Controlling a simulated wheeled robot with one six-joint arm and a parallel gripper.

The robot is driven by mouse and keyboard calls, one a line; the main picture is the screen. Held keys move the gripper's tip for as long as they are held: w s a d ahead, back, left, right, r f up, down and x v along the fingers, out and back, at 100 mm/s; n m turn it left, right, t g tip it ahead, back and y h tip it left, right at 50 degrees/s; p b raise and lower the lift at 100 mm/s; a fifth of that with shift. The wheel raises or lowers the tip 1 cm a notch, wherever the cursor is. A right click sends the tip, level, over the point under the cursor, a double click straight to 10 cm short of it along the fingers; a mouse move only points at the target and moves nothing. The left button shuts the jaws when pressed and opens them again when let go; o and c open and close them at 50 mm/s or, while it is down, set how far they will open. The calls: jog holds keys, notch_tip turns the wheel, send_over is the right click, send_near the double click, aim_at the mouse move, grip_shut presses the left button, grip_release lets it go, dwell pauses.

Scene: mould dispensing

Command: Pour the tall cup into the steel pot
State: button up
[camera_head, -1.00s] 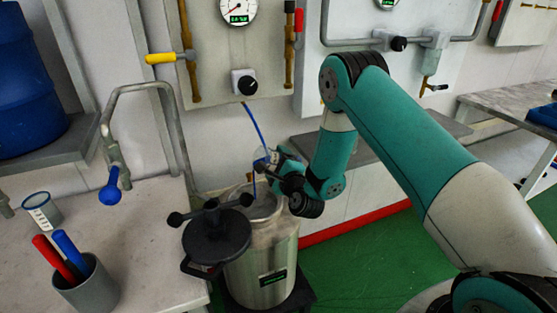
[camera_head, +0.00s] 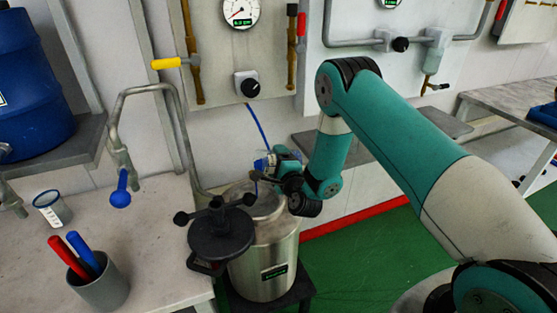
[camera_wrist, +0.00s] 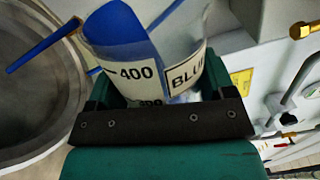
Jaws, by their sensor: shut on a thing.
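My gripper (camera_wrist: 160,115) is shut on a clear cup (camera_wrist: 135,72) marked "400" and with a label starting "BLU". Blue stuff (camera_wrist: 118,22) shows inside the cup, which is tilted. A thin blue streak (camera_wrist: 42,45) runs from its rim out over the steel pot (camera_wrist: 18,140). In the head view the steel pot (camera_head: 265,270) stands open on a dark stand, and my gripper (camera_head: 268,165) is above its mouth at the back right. The cup is small and partly hidden there. I cannot see the pot's contents clearly.
A dark lid (camera_head: 220,240) with knobs sits at the pot's front left. On the left bench stand a second clear cup (camera_head: 52,209) and a grey holder (camera_head: 103,290) with red and blue sticks. A pipe with a blue knob (camera_head: 121,190) rises nearby. A blue hose (camera_head: 256,125) hangs behind.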

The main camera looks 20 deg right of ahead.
jog(key=shift+a+r+n+p, duration=0.3)
jog(key=shift+r+n+p, duration=0.3)
jog(key=shift+n+p, duration=0.6)
jog(key=shift+a+r+n+p, duration=0.3)
jog(key=shift+r+n+p, duration=0.4)
jog(key=shift+p, duration=0.75)
jog(key=shift+a+f+n+p, duration=0.1)
jog(key=shift+a+n+p, duration=0.05)
jog(key=shift+n+p, duration=0.3)
jog(key=shift+n, duration=0.65)
dwell(4.2)
